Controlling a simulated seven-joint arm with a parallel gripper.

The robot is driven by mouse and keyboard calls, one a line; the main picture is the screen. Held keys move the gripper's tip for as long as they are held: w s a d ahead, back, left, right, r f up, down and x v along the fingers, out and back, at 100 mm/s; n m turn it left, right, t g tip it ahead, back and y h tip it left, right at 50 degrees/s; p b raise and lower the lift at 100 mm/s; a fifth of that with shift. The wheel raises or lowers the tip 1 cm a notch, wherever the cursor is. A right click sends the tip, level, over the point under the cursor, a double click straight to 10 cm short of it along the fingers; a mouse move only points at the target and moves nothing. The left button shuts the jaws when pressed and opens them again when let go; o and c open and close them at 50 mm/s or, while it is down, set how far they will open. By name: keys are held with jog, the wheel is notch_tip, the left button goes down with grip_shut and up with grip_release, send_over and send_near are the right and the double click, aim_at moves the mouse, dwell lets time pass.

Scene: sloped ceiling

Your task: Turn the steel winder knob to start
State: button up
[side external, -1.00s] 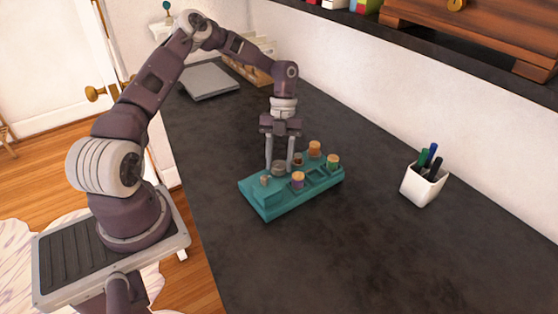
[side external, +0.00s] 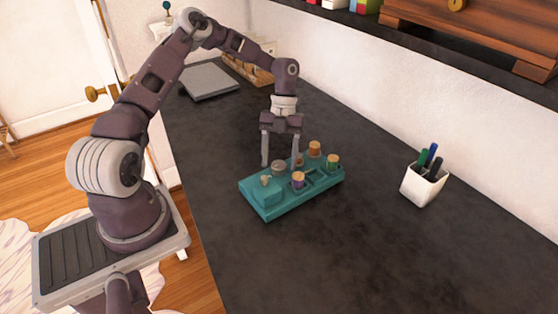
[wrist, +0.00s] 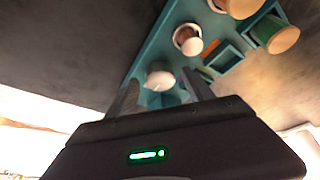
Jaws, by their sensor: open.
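The teal winder box (side external: 267,207) sits on the dark counter. A grey, round, steel-looking knob (side external: 279,167) stands on its back left part. A pale round top, likely this knob (wrist: 160,75), shows in the wrist view between and just beyond the fingers. My gripper (side external: 280,166) is open and points down, one finger at each side of the grey knob in the picture. It also shows in the wrist view (wrist: 162,93). I cannot tell whether a finger touches the knob.
An orange-topped spool (side external: 314,148), a green spool (side external: 333,162) and a purple spool (side external: 298,180) stand on the box, close to the right finger. A white pen cup (side external: 423,186) stands to the right. A grey flat slab (side external: 209,81) lies far back. The counter between is clear.

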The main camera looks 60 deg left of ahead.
jog(key=v, duration=0.5)
jog(key=shift+r, duration=0.1)
jog(key=s+d+r+n+t+y, duration=0.1)
jog(key=s+d+r+n+y, duration=0.1)
jog(key=s+d+r+n, duration=0.3)
jog(key=s+d+r+n+t+y, duration=0.1)
jog(key=d+r+n, duration=0.15)
jog(key=r, duration=0.55)
jog(key=s+d+r+n+t+y, duration=0.1)
jog(key=s+d+r+n+y, duration=0.15)
jog(key=r+n, duration=0.3)
jog(key=s+d+r+n+t+h, duration=0.1)
jog(key=s+d+r+n+t, duration=0.1)
jog(key=s+n, duration=0.5)
jog(key=s+d+r+n+t+h, duration=0.1)
jog(key=s+d+r+n+t, duration=0.1)
jog(key=s+n, duration=0.5)
jog(key=shift+s+d+r+t, duration=0.2)
jog(key=shift+s+d+t, duration=0.75)
jog(key=shift+d, duration=0.15)
